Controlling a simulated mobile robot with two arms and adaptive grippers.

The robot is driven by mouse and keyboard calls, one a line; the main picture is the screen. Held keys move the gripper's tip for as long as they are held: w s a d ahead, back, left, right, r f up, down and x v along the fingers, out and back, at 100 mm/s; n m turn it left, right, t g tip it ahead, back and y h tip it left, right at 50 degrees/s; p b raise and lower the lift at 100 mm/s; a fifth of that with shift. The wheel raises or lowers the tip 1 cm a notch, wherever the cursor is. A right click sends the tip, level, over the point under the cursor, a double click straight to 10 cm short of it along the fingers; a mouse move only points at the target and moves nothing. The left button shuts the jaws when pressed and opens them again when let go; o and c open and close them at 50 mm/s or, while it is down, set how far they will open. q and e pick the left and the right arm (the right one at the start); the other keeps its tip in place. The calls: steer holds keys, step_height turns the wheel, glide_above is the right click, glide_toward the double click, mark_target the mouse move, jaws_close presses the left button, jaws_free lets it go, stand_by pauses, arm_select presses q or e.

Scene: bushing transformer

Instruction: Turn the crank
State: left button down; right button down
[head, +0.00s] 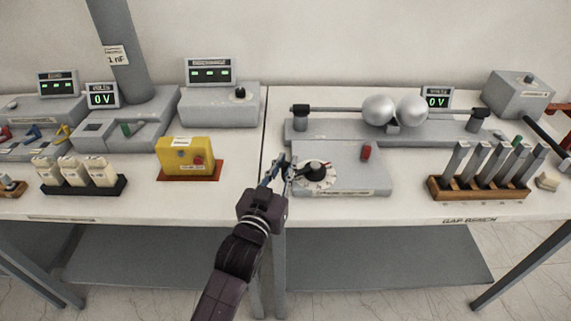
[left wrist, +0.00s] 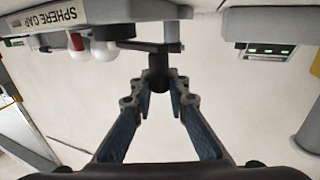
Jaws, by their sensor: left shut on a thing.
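The crank (head: 316,173) has a dark hub on a pale round dial, set on the left part of a grey sphere gap unit (head: 358,178). Its dark handle knob (left wrist: 158,76) and crank arm (left wrist: 150,46) show in the left wrist view. My left gripper (head: 282,168) is at the left side of the dial. In the left wrist view its fingertips (left wrist: 157,90) are closed around the handle knob. The gripper hides the handle in the head view. Two metal spheres (head: 394,110) stand behind on the same unit. My right gripper is not in view.
A yellow box (head: 184,153) on a red-brown base stands left of my gripper. A wooden rack (head: 478,190) with several grey upright pieces stands at the right. A 0 V display (head: 437,99) is at the back. The bench front between box and rack is mostly clear.

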arm_select(q)
steer(key=shift+s+d+p, duration=0.15)
steer(key=shift+s+p, duration=0.1)
steer(key=shift+p, duration=0.2)
steer(key=c, duration=1.8)
jaws_free()
steer(key=shift+c, duration=0.2)
steer(key=v, duration=1.2)
